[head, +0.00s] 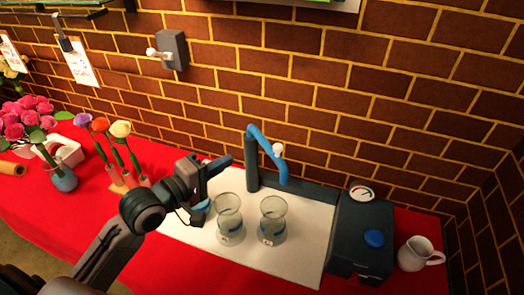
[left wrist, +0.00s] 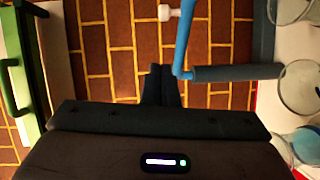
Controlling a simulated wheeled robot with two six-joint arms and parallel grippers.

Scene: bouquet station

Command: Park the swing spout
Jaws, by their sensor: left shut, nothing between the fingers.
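The swing spout (head: 268,146) is a blue arm on top of a dark upright post (head: 252,168). It points to the front right, over the white board, and carries a white knob (head: 278,150). In the left wrist view the blue spout (left wrist: 184,42) and grey post (left wrist: 235,73) lie just beyond my fingers. My left gripper (head: 226,161) is shut and empty, left of the post and apart from the spout in the head view. In the left wrist view its fingertips (left wrist: 160,70) are together, left of the spout's base. My right gripper is out of view.
Two glass vases (head: 229,222) (head: 272,222) stand on the white board (head: 305,235) in front of the spout. A dark box with a dial (head: 360,230) and a white jug (head: 416,254) stand to the right. Flowers (head: 105,128) stand left on the red cloth. A brick wall rises behind.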

